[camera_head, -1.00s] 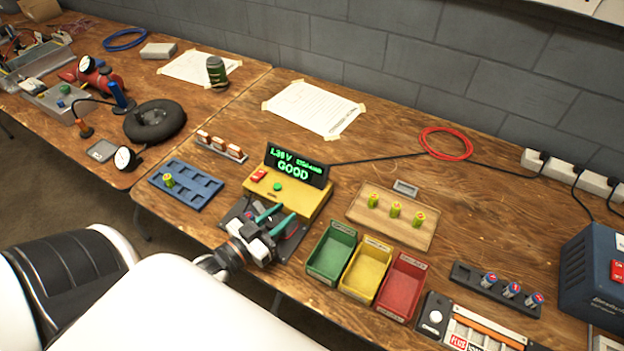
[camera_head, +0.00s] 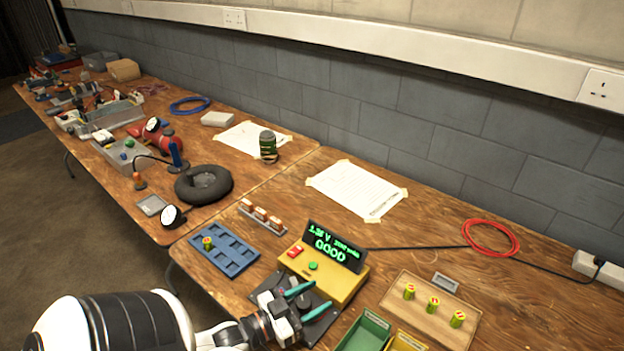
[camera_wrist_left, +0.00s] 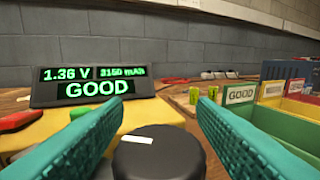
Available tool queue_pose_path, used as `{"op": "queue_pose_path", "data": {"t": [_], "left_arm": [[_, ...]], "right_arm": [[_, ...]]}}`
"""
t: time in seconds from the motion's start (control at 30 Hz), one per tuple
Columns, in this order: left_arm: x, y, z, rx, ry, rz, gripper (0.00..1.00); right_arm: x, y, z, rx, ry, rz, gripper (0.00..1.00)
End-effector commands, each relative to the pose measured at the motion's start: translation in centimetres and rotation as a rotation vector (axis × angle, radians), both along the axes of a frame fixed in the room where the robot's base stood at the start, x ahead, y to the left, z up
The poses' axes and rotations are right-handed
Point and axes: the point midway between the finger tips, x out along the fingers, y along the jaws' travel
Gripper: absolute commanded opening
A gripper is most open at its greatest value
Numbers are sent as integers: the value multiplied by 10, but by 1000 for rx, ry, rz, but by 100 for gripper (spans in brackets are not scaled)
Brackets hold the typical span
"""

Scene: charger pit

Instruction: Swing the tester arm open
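The battery tester (camera_head: 337,284) is a yellow box with a black display (camera_head: 334,246) lit green, reading GOOD. It has a red switch (camera_head: 295,250) and a green button (camera_head: 313,265). My left gripper (camera_head: 309,299) is at the tester's front, over its dark base plate. Its teal fingers are spread. In the left wrist view a round black knob (camera_wrist_left: 160,155) with a white mark sits between the fingers, with no clear grip on it. The tester arm's shape is mostly hidden by the gripper. My right gripper is out of view.
A blue tray (camera_head: 232,262) with one green cell stands left of the tester. A wooden board (camera_head: 425,321) with three green cells is to the right. Green (camera_head: 366,335) and yellow (camera_head: 405,343) bins are close at front right. A black cable runs behind to the right.

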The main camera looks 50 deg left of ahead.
Motion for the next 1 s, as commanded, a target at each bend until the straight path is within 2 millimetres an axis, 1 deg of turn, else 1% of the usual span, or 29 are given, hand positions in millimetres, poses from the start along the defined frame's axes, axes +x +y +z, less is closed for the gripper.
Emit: {"op": "queue_pose_path", "data": {"t": [0.17,0.27,0.37,0.6,0.7,0.83,1.0], "left_arm": [[-2,1,-1,0,2,1,52],[-12,3,-2,1,4,1,52],[-30,6,-2,1,7,0,52],[-80,18,-2,1,6,0,52],[-97,22,-2,1,5,0,52],[-111,25,-1,0,2,0,52],[-117,26,0,0,0,0,52]], "right_arm": [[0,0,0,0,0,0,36],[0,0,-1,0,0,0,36],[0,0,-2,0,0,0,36],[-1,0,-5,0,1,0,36],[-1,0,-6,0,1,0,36],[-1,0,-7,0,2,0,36],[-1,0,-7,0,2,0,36]]}}
